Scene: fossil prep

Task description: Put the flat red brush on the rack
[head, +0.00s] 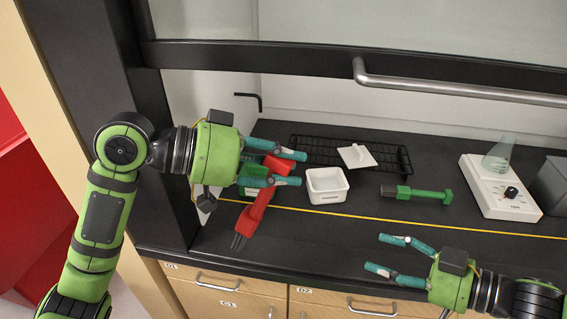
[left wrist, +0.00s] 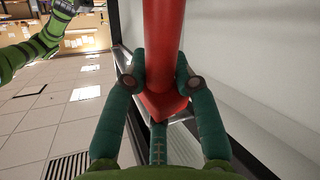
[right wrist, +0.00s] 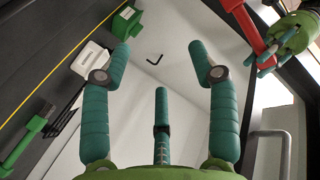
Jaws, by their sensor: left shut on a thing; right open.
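My left gripper (head: 290,168) is shut on the red brush (head: 258,207), which also shows between its fingers in the left wrist view (left wrist: 160,45). The brush is tilted, its dark, prong-like end pointing down toward the front left of the counter. Part of it is hidden by the fingers. The black wire rack (head: 310,151) is at the back of the counter, to the right of my left gripper. My right gripper (head: 385,253) is open and empty over the front of the counter; its spread fingers show in the right wrist view (right wrist: 160,65).
A white flat piece (head: 357,156) lies on the rack. A white tub (head: 327,186) stands in front of it. A green-handled brush (head: 425,194) lies to the right. A green box (right wrist: 125,22) is near the tub. A flask (head: 500,152) stands on a white device (head: 492,190).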

